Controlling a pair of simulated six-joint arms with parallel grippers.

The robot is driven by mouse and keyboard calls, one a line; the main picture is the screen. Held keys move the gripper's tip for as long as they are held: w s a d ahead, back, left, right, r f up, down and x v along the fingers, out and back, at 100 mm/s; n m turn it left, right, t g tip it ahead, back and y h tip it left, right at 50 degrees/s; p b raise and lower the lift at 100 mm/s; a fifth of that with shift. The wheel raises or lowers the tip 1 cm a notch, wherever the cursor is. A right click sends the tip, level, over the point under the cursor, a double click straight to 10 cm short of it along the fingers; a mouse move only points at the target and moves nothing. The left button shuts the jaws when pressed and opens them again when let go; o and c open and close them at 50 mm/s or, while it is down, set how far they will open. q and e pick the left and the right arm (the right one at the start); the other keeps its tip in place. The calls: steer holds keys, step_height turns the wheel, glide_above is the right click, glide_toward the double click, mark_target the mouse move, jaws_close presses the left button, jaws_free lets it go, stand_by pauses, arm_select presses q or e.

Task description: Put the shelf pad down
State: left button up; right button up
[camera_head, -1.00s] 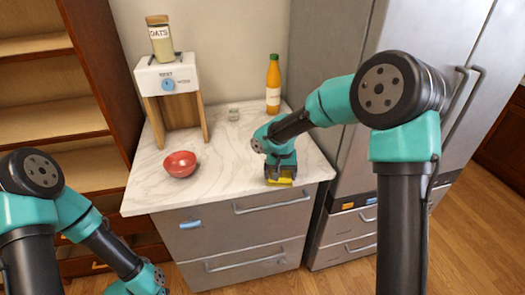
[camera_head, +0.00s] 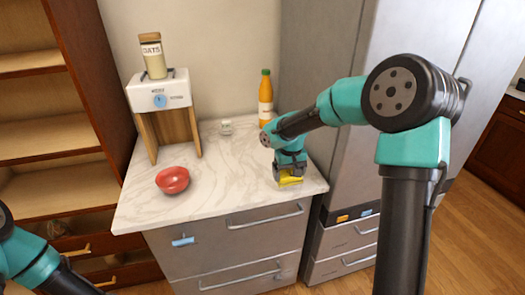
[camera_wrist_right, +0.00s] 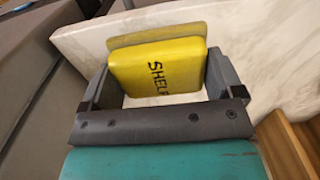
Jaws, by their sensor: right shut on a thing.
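The shelf pad is a small yellow block lettered "SHELF" (camera_wrist_right: 155,68) in the right wrist view. It sits between the two fingers of my right gripper (camera_wrist_right: 165,85), which is shut on it. In the head view the yellow pad (camera_head: 290,180) shows under my right gripper (camera_head: 290,174), over the front right part of the marble counter (camera_head: 222,200). A paler yellow shape lies just behind the pad in the wrist view; I cannot tell whether it is a reflection. Whether the pad touches the counter is unclear. My left gripper is out of view; only part of that arm shows.
The counter's middle is clear. A fridge stands right.

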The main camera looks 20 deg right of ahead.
steer(key=w+d, duration=0.2)
steer(key=w, duration=0.2)
steer(key=w+d+f, duration=0.1)
steer(key=w+d, duration=0.2)
steer(key=w, duration=0.2)
steer(key=w+d, duration=0.3)
steer(key=w, duration=0.1)
steer(key=shift+w+d+f, duration=0.1)
steer(key=shift+w+f, duration=0.1)
steer(key=shift+f, duration=0.05)
steer(key=shift+f, duration=1.75)
steer(key=shift+f, duration=0.15)
steer(key=o, duration=0.7)
steer(key=shift+c, duration=0.2)
step_height(320, 180, up, 12)
